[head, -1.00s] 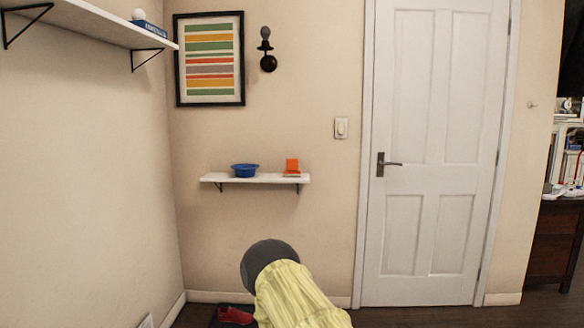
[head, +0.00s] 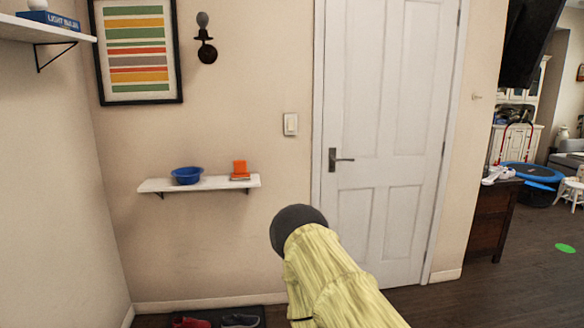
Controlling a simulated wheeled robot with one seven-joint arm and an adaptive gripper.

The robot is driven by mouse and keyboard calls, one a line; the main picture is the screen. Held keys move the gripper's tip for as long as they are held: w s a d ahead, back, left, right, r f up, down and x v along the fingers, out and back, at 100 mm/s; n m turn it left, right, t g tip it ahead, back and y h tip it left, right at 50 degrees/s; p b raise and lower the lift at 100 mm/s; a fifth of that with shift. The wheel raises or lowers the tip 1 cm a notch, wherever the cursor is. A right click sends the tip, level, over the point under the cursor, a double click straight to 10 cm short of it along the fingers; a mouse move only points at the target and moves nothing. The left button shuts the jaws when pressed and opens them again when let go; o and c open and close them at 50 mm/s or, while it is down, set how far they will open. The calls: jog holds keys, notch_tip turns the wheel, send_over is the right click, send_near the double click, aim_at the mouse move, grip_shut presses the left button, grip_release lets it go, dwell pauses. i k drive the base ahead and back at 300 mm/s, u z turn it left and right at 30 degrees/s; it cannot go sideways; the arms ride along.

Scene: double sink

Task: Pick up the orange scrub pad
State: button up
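No object that is clearly a scrub pad shows. A small orange block-like object (head: 240,167) is on the right part of a white wall shelf (head: 215,184), on top of a thin flat item that is too small to name. My arm, in a yellow cover with a dark grey rounded part, rises from the bottom centre, and its upper part appears to the right of and below the shelf. My gripper is not visible.
A blue bowl (head: 187,175) sits left on the same shelf. A white closed door (head: 385,130) is right of it. Shoes (head: 240,321) lie on a dark mat below. A dark wooden cabinet (head: 493,220) stands right, with open floor (head: 530,280) beside it.

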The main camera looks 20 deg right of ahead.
aim_at(240, 173)
jog(key=z, duration=0.45)
jog(key=i, duration=2.55)
jog(key=u, duration=0.5)
